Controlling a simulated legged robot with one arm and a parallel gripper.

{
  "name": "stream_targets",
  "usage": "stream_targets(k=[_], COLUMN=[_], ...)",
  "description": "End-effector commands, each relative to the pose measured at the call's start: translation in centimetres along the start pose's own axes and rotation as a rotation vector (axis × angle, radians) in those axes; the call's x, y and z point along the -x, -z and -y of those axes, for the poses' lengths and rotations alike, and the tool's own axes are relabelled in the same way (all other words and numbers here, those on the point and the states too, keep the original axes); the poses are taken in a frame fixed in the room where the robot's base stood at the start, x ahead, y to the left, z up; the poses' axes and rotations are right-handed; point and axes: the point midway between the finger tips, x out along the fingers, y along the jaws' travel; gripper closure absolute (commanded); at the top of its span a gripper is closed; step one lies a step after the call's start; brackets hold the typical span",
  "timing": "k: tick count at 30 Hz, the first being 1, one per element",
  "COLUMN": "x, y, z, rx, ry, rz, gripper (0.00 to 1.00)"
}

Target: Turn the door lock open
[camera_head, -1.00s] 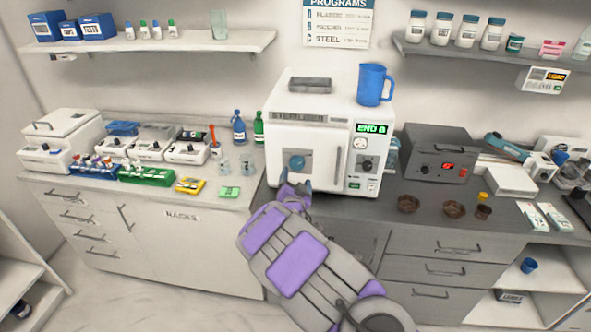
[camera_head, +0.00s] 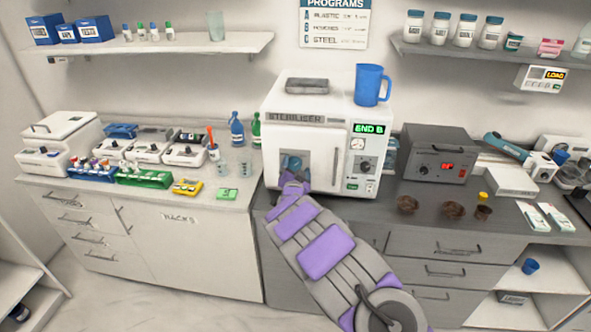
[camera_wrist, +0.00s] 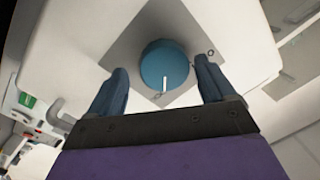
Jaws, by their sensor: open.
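The door lock is a round blue knob (camera_wrist: 163,66) with a white mark, on a grey plate (camera_wrist: 122,50) on the steriliser's door. In the wrist view the white mark points toward my gripper. My gripper (camera_wrist: 163,80) is open, one finger on each side of the knob; I cannot tell whether the fingers touch it. In the head view my gripper (camera_head: 293,170) is at the lock plate (camera_head: 285,160) and partly covers the knob. The white steriliser (camera_head: 275,142) is closed and its green display (camera_head: 369,128) reads "END B".
A blue mug (camera_head: 370,85) and a grey block (camera_head: 307,85) stand on the steriliser. A vertical door handle (camera_head: 336,165) is right of the lock. Bottles (camera_head: 237,130) stand to the left, and a dark control box (camera_head: 437,153) and brown dishes (camera_head: 407,204) to the right.

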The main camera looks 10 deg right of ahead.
Motion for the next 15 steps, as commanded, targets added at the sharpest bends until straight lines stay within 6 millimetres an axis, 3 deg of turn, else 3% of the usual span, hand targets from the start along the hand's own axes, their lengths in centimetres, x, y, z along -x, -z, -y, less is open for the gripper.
stream_targets(k=[2,15], x=[0.02,0.02], y=[-0.04,-0.03], z=[0.07,0.12], rx=[0.0,0.0], ry=[0.001,0.003], rz=[0.0,0.0], gripper=[0.2,0.62])
